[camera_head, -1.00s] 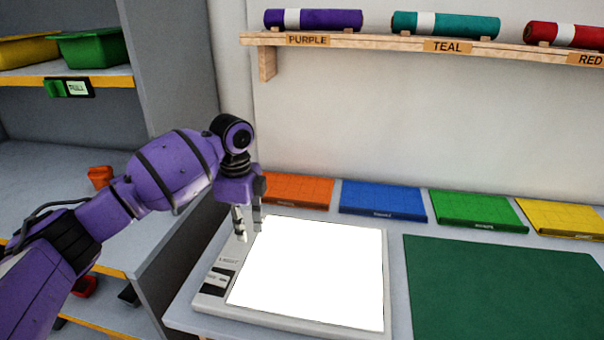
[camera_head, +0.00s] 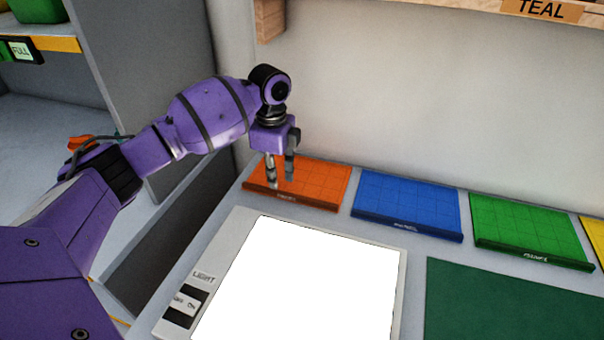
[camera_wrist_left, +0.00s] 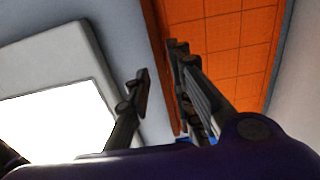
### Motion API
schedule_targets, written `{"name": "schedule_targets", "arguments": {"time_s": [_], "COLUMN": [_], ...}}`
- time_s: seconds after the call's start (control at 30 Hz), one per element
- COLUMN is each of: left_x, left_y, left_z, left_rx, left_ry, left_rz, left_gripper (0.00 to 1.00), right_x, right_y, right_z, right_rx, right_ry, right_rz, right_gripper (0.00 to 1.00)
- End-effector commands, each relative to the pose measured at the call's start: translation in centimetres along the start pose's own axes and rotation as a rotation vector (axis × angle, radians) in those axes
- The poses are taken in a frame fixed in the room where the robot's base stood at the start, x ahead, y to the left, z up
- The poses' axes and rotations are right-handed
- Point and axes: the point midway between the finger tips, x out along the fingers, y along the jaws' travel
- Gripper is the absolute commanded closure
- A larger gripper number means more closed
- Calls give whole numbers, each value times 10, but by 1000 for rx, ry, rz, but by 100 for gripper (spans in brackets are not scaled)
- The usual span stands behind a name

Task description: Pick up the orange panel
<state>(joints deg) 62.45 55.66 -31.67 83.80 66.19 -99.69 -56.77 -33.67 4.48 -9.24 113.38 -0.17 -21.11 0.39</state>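The orange panel (camera_head: 318,183) lies flat at the back of the table, leftmost in a row of coloured panels. It also shows in the left wrist view (camera_wrist_left: 225,45), with its darker front lip running between the two fingertips. My left gripper (camera_head: 280,180) points down at the panel's left front part, fingers apart and nothing held. In the left wrist view one finger of the gripper (camera_wrist_left: 160,66) is on the light pad side of the lip and the other overlaps the panel. I cannot tell whether either touches it. My right gripper is not in view.
A blue panel (camera_head: 406,204) and a green panel (camera_head: 525,228) lie to the right, with a yellow one at the edge. The lit light pad (camera_head: 412,262) is in front, beside a dark green mat (camera_head: 510,305). A shelf unit (camera_head: 165,70) stands left; the wall is behind.

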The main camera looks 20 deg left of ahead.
Motion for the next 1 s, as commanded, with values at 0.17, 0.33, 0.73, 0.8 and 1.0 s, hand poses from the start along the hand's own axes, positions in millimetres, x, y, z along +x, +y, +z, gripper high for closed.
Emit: {"name": "schedule_targets", "arguments": {"time_s": [0.17,0.33,0.73,0.8,1.0], "left_x": [26,43,44,43,43], "left_y": [3,2,2,2,2], "left_z": [5,5,5,5,5], "left_rx": [0,0,0,0,0], "left_ry": [0,0,0,0,0], "left_rz": [1,-1,-2,-2,-2], "left_gripper": [79,79,100,100,100], "right_x": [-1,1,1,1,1], "right_y": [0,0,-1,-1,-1], "right_z": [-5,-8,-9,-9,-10], "right_rx": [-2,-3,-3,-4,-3], "right_ry": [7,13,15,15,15], "right_rz": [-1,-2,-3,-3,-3], "right_gripper": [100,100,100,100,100]}}
